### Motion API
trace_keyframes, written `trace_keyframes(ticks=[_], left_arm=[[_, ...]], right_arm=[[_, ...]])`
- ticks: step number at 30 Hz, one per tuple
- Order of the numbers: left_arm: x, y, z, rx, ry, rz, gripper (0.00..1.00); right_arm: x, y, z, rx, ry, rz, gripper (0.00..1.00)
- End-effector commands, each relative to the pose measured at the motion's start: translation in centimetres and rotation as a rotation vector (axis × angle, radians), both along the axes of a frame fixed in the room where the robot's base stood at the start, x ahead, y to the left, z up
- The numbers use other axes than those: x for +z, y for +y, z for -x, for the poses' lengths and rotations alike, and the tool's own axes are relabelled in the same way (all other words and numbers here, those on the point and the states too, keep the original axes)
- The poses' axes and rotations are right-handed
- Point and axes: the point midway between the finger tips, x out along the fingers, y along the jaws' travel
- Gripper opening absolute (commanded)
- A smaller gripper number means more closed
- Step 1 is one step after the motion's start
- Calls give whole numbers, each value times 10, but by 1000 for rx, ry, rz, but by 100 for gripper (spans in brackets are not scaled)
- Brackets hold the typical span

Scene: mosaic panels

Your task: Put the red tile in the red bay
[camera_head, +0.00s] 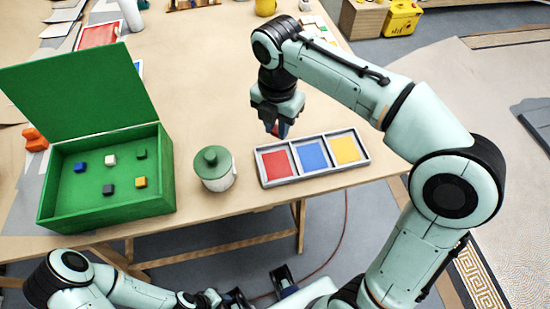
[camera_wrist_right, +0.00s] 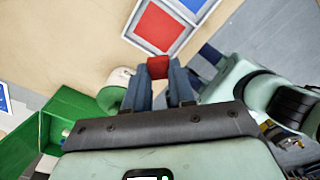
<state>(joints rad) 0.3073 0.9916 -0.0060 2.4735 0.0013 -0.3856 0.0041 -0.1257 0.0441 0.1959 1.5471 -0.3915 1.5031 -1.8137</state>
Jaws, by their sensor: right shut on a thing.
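My right gripper (camera_head: 279,131) points down just above the back edge of the grey tray, near the red bay (camera_head: 277,164). In the right wrist view the right gripper (camera_wrist_right: 166,76) is shut on the red tile (camera_wrist_right: 158,67), which shows between its fingertips. The tile is held up, apart from the tray; the fingers mostly hide it in the head view. The red bay (camera_wrist_right: 161,30) also shows in the wrist view, beyond the tile.
The tray also has a blue bay (camera_head: 312,155) and a yellow bay (camera_head: 345,149). Left of it stands a white jar with a green lid (camera_head: 212,160). An open green box (camera_head: 108,213) with several small cubes is farther left. Bare table (camera_head: 200,80) lies behind.

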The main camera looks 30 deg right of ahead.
Motion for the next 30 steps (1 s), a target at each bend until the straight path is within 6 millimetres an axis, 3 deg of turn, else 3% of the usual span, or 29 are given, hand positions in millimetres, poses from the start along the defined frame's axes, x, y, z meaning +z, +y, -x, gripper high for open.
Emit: trace_keyframes(ticks=[3,10,17,24,30], left_arm=[[-11,0,4,0,6,0,43],[-21,0,7,0,9,0,43],[-24,0,8,0,9,0,43],[-30,0,10,0,11,-1,43],[-30,0,10,0,11,-1,43]], right_arm=[[-37,0,1,-1,4,1,0],[-89,0,0,-1,4,1,0],[-108,0,0,-2,1,1,0],[-143,0,0,-3,2,1,0],[-145,0,-1,-3,-1,0,0]])
